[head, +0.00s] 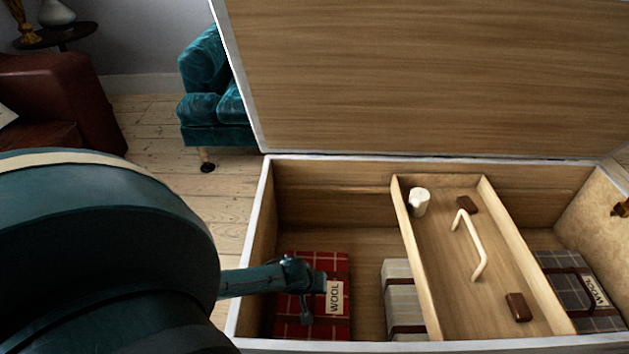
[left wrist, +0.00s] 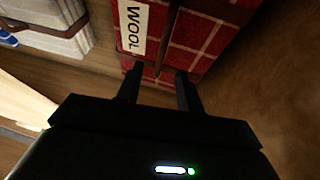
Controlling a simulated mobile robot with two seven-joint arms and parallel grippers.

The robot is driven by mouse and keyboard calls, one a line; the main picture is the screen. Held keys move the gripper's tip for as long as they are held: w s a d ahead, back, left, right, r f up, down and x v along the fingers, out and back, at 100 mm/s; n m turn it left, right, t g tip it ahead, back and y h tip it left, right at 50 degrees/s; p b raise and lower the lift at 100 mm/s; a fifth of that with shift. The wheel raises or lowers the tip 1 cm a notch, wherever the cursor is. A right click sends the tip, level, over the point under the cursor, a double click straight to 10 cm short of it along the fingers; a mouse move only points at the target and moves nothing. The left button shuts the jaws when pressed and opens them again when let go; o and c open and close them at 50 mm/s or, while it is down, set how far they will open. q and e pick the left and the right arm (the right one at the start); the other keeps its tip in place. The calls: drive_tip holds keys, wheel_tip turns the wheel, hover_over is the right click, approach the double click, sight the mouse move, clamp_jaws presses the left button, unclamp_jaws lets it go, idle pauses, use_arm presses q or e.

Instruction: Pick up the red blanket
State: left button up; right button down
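The red plaid blanket (head: 337,325) lies folded at the left end of the open wooden chest. It has a brown strap and a white "WOOL" label. It also shows in the left wrist view (left wrist: 190,45). My left gripper (head: 313,297) reaches in from the left over the blanket, covering part of it. In the left wrist view the gripper (left wrist: 160,73) has its two fingers apart, with the brown strap in line with the gap between them. Nothing is held; whether the fingertips touch the blanket I cannot tell. My right gripper is not in view.
The chest (head: 252,255) has its lid (head: 430,75) raised. A wooden tray (head: 440,255) with a white handle spans it. A cream blanket (head: 400,296) and a grey plaid blanket (head: 570,262) lie inside. A teal armchair (head: 215,110) stands behind.

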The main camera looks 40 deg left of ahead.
use_arm(q)
drive_tip(key=b+x, duration=0.1)
drive_tip(key=x, duration=0.2)
drive_tip(key=shift+f, duration=0.2)
drive_tip(key=b+x, duration=0.3)
drive_tip(key=x, duration=0.1)
drive_tip(key=shift+a+b, duration=0.25)
drive_tip(key=shift+b, duration=0.1)
drive_tip(key=shift+w+f+b, duration=0.25)
drive_tip(key=shift+f+b, duration=0.05)
drive_tip(key=shift+f, duration=0.2)
drive_tip(key=shift+r, duration=0.1)
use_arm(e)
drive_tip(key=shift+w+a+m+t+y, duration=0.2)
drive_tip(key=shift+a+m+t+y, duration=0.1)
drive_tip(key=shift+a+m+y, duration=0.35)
use_arm(q)
drive_tip(key=shift+c, duration=0.3)
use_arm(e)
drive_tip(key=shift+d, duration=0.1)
use_arm(q)
clamp_jaws()
drive_tip(key=shift+w+r, duration=0.15)
drive_tip(key=shift+r, duration=0.05)
